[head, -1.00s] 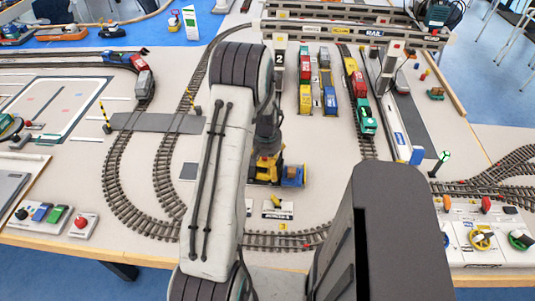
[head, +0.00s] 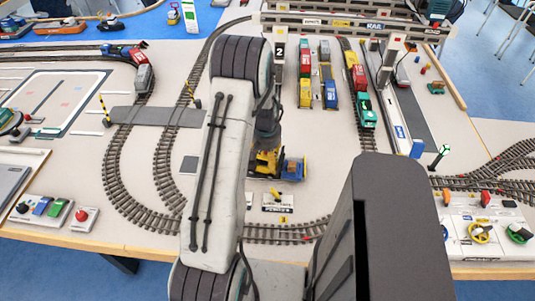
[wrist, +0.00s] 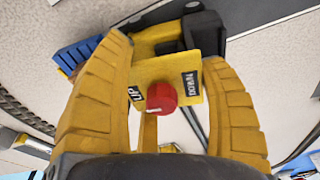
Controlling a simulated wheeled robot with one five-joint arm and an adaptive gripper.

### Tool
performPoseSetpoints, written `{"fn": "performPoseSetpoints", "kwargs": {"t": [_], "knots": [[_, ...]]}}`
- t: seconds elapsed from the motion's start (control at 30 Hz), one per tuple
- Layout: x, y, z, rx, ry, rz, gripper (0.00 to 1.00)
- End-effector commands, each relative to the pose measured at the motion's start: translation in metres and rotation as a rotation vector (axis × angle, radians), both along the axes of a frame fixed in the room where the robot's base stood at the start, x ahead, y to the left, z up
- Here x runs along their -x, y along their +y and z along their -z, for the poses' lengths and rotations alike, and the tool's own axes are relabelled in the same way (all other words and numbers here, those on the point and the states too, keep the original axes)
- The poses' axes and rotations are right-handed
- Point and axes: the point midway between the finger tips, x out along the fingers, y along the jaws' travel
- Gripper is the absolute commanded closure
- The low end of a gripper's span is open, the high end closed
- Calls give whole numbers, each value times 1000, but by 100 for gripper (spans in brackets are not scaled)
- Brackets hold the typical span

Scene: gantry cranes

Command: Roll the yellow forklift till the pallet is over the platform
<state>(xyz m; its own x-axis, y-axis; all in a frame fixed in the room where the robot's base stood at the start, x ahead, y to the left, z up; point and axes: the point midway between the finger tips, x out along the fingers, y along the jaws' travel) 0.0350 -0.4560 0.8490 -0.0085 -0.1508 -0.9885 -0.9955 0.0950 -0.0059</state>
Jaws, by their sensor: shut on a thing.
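The yellow forklift (head: 264,163) stands on the pale table in the middle of the head view, below my arm. A blue load (head: 293,169), which may be the pallet, is at its right side. In the wrist view the load (wrist: 78,55) is at the upper left. My gripper (wrist: 172,75) is shut on the forklift, its yellow fingers either side of a yellow plate (wrist: 180,80) with a red knob (wrist: 161,97) and up and down labels. A dark square pad (head: 189,165) lies left of the forklift. I cannot tell whether it is the platform.
Curved rail track (head: 130,185) bends around the forklift's left and front. A white sign block (head: 277,203) lies just in front of it. Coloured wagons (head: 329,75) stand behind under the gantry crane (head: 350,25). A control board with buttons (head: 55,212) is at front left.

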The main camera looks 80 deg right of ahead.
Motion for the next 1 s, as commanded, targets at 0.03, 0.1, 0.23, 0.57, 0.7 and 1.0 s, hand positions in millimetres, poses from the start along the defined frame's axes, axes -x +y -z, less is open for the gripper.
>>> {"fn": "performPoseSetpoints", "kwargs": {"t": [0.03,0.1,0.23,0.57,0.7,1.0], "knots": [[1,1,1,-2,0,2,52],[1,1,1,-3,-1,2,58],[1,1,1,-3,-1,2,29],[1,1,1,-2,0,1,0],[1,1,1,-2,0,1,0],[0,2,-14,1,0,1,0]]}}
